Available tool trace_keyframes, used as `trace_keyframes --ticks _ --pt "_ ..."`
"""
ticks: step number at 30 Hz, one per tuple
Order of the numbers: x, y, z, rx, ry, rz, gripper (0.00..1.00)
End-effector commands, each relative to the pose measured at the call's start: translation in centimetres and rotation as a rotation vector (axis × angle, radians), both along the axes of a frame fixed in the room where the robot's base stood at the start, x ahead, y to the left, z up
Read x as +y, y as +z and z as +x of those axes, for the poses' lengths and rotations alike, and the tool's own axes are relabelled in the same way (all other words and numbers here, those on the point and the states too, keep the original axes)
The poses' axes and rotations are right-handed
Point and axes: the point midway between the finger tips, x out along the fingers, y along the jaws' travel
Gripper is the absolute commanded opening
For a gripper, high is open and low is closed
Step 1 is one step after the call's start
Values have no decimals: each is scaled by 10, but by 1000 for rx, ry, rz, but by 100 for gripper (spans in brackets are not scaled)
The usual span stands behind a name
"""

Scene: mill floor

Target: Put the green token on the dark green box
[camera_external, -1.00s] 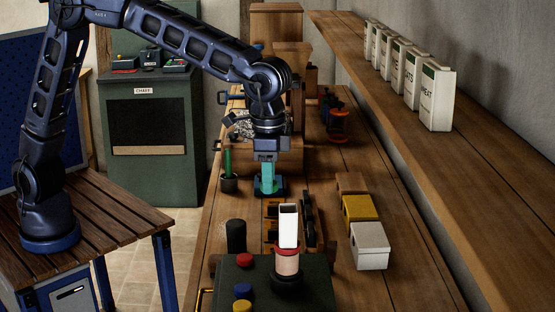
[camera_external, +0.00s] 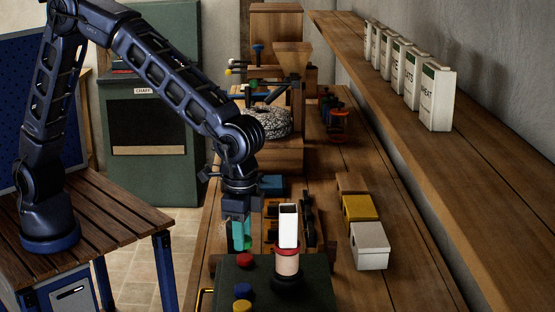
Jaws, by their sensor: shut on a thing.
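My gripper (camera_external: 238,240) points down, shut on a small teal-green piece, which I take to be the green token (camera_external: 239,231). The fingers partly cover it. They are near the back left edge of the dark green box (camera_external: 321,268) at the bottom of the view. From this angle I cannot tell how high the piece is or whether it is over the box. Red, blue and yellow round pieces sit along the box's left part.
A pinkish cylinder with a red ring (camera_external: 287,263) and a white square tube (camera_external: 288,225) stand at the box. A yellow bin (camera_external: 360,208) and a white bin (camera_external: 370,247) are to the right. A wooden rack and a blue block (camera_external: 272,185) are behind.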

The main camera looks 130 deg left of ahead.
Motion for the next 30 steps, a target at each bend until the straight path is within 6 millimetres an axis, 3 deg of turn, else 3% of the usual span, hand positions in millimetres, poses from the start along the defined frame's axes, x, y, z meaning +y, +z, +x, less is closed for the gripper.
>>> trace_keyframes --ticks 3,13,21,30 --pt "0 -22 0 2 0 0 11" --pt "0 -45 0 0 0 0 11" --pt "0 -78 0 1 0 0 11" --pt "0 -81 0 -1 0 0 11"
